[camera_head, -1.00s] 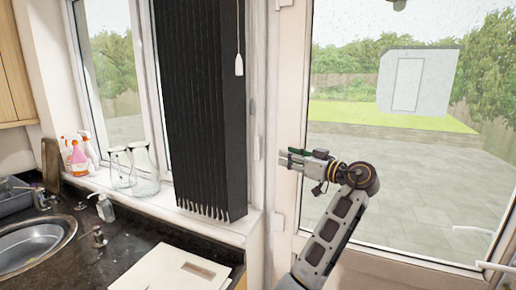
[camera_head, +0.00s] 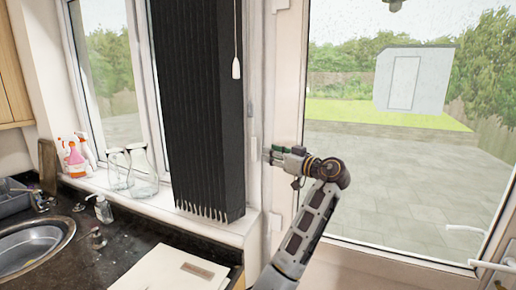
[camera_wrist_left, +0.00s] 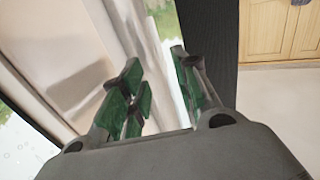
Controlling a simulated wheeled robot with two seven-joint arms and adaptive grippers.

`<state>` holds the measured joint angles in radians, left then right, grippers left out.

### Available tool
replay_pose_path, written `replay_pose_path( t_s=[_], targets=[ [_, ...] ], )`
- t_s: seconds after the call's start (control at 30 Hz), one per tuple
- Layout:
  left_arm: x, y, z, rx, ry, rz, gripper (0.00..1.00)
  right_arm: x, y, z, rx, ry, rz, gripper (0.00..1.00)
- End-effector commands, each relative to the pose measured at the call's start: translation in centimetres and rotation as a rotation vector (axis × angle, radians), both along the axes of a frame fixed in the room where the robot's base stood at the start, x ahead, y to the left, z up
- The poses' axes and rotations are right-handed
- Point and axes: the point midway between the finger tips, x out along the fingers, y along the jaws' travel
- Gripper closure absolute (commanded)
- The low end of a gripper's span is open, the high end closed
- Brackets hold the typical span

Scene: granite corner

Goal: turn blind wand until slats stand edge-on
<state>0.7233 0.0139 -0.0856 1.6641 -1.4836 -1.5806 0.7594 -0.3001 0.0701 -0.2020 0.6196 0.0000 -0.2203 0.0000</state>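The black vertical blind (camera_head: 200,110) hangs bunched at the right side of the window. Its slats stand close together in a stack. The white wand (camera_head: 236,68) hangs in front of the blind's right part, with its thick white end low on a thin cord. My left gripper (camera_head: 270,154) is beside the white frame, right of the blind and below the wand's end, apart from the wand. The left wrist view shows its green-padded fingers (camera_wrist_left: 163,90) spread and empty. The dark blind (camera_wrist_left: 210,40) shows behind the right finger there. My right gripper is in neither view.
Glass bottles (camera_head: 142,172) and spray bottles (camera_head: 75,160) stand on the sill left of the blind. A sink (camera_head: 30,245) and a pale board (camera_head: 170,270) are on the dark counter below. A glass door (camera_head: 400,190) with a white handle (camera_head: 492,266) is at right.

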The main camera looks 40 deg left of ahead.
Motion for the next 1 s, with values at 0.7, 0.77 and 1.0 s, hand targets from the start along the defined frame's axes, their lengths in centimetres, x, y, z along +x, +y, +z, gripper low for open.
replay_pose_path(
  t_s=[0.7, 0.77, 1.0],
  targets=[
    [0.8, 7.3, 0.0, 0.001, 0.001, 0.000, 0.70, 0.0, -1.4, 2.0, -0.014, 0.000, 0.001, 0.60],
    [0.8, 7.4, 0.0, 0.000, 0.001, 0.000, 0.70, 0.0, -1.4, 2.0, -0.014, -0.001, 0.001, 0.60],
    [0.8, 7.4, 0.0, 0.000, 0.001, 0.000, 0.70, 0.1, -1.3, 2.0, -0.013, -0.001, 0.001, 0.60]
  ],
)
